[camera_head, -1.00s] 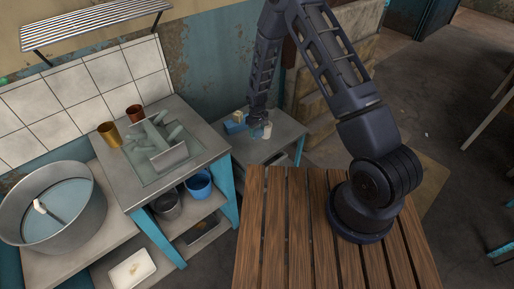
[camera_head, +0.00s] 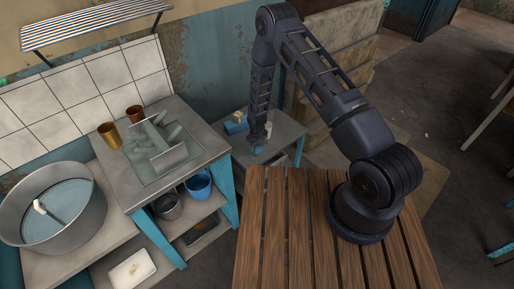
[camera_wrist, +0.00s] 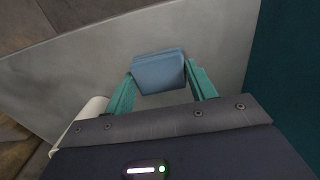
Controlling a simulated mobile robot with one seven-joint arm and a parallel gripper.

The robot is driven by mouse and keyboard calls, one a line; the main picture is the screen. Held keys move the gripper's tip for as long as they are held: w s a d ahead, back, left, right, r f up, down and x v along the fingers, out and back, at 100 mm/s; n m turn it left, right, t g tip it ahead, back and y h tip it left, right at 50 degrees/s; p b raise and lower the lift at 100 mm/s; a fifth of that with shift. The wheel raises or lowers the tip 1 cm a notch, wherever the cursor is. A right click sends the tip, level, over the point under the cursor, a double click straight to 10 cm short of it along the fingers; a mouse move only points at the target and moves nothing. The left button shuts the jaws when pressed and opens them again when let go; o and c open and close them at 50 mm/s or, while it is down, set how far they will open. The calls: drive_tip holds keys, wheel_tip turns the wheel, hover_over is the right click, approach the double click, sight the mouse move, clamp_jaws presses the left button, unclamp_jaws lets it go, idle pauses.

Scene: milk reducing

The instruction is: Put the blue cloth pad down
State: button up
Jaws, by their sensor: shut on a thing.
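The blue cloth pad (camera_wrist: 158,72) is a folded blue block between the two teal fingers of my gripper (camera_wrist: 160,92) in the wrist view. My gripper is shut on it. The grey top of a low side table (camera_wrist: 90,62) lies behind the pad; I cannot tell whether the pad touches it. In the head view my gripper (camera_head: 257,148) is low over this side table, and the pad there is small and hard to make out.
A white cylinder (camera_head: 268,130) stands just right of my gripper and shows at left in the wrist view (camera_wrist: 88,112). A sink counter (camera_head: 205,140) stands to the left.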

sight(257, 148)
drive_tip(key=shift+f, duration=0.1)
drive_tip(key=o, duration=1)
wheel_tip(257, 148, up, 12)
drive_tip(key=shift+r, duration=0.15)
drive_tip(key=shift+r, duration=0.1)
